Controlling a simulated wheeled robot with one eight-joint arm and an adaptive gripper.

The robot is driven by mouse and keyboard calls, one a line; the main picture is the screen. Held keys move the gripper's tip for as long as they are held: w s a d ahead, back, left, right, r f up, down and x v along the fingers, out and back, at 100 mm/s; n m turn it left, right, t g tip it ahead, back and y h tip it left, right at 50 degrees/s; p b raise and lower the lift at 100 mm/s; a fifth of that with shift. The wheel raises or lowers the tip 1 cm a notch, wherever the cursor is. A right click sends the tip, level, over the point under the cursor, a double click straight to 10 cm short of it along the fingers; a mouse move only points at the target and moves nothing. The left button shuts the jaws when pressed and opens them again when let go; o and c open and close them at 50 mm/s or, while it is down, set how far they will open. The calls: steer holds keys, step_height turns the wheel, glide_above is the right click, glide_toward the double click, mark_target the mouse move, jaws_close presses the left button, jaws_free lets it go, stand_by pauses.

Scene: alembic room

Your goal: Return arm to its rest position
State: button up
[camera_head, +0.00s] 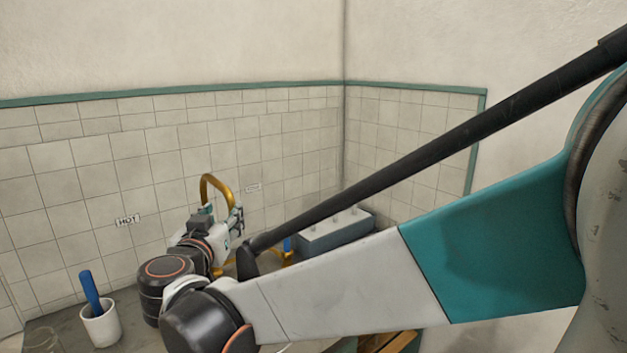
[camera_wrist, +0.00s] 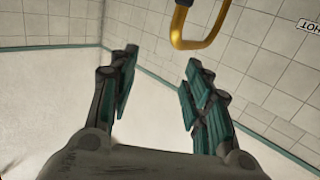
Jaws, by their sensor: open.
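My arm reaches across the head view from the right toward the tiled corner. My gripper (camera_head: 236,218) is at its far end, small and partly hidden by the wrist links. In the wrist view my gripper (camera_wrist: 158,88) shows two teal-padded fingers spread wide apart with nothing between them. A curved brass tap (camera_head: 217,186) stands close to the gripper in the head view. The tap's end (camera_wrist: 195,40) also shows beyond the fingers in the wrist view. I cannot tell the exact gap between tap and gripper.
A white cup (camera_head: 101,326) with a blue-handled item (camera_head: 90,291) stands on the dark counter at lower left. A grey box (camera_head: 335,232) with knobs on top sits in the corner behind my arm.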

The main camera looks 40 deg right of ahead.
steer(key=s+f+n+g+y, duration=0.4)
steer(key=s+f+y, duration=0.2)
steer(key=s+f, duration=0.5)
steer(key=s+a+f+n+g+y, duration=0.1)
steer(key=s+a+f+n+y, duration=0.3)
steer(key=s+a, duration=0.5)
steer(key=shift+s+a+y, duration=0.3)
steer(key=shift+s+y, duration=0.25)
steer(key=shift+y, duration=0.25)
steer(key=shift+d, duration=0.15)
